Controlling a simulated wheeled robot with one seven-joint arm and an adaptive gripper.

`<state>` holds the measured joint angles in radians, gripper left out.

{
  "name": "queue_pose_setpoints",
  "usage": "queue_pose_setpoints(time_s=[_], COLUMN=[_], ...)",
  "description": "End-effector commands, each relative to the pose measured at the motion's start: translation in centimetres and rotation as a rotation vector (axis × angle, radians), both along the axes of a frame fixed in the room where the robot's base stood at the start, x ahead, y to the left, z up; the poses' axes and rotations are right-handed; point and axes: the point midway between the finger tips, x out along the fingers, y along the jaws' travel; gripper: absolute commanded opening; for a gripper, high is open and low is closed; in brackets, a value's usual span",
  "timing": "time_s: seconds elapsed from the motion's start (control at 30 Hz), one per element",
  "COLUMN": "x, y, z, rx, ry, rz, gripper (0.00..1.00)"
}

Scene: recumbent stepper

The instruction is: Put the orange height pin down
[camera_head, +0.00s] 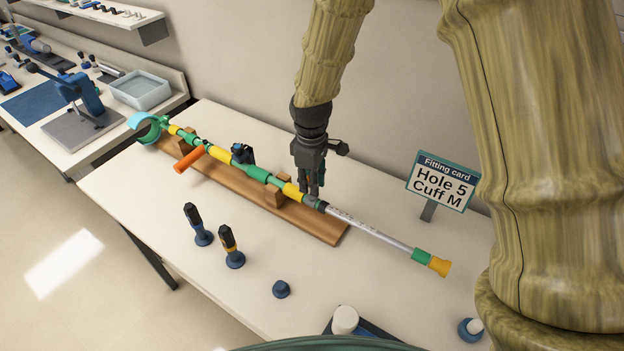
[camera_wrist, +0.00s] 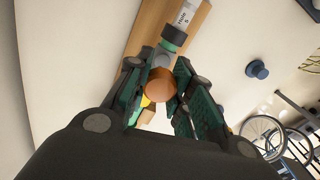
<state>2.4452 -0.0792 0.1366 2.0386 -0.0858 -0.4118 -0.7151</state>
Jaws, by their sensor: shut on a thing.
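My gripper (camera_head: 313,188) points down over the crutch (camera_head: 345,218) near the grey joint between its yellow section and silver lower tube. In the wrist view my gripper (camera_wrist: 160,92) is shut on the rounded orange height pin (camera_wrist: 161,82), held between the two green-padded fingers. The pin does not show clearly in the head view, being hidden by the fingers. I cannot tell whether its lower end touches the crutch. The crutch lies on a wooden cradle (camera_head: 225,195), with its teal cuff (camera_head: 150,127) at far left, orange handgrip (camera_head: 189,159) and yellow tip (camera_head: 439,267) at right.
A card (camera_head: 443,182) reading "Hole 5, Cuff M" stands behind the crutch. Two dark-handled tools (camera_head: 198,226) (camera_head: 232,247) stand upright in front, with a small blue knob (camera_head: 281,289) nearby. The white tabletop (camera_head: 335,275) is clear between the cradle and knob.

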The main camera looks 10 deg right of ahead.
Motion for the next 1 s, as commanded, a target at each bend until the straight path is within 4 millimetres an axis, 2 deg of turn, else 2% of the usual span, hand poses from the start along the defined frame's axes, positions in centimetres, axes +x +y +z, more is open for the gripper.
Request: queue_pose_setpoints(time_s=[0.17,0.2,0.3,0.33,0.67,1.0], x=[0.0,0.0,0.0,0.0,0.0,0.1], y=[0.0,0.0,0.0,0.0,0.0,0.0], z=[-0.3,-0.3,-0.2,-0.2,0.0,3.1], rx=[0.0,0.0,0.0,0.0,0.0,0.002], ry=[0.0,0.0,0.0,0.0,-0.001,-0.004], rz=[0.0,0.0,0.0,0.0,0.0,0.0], gripper=[0.0,0.24,0.43,0.44,0.44,0.44])
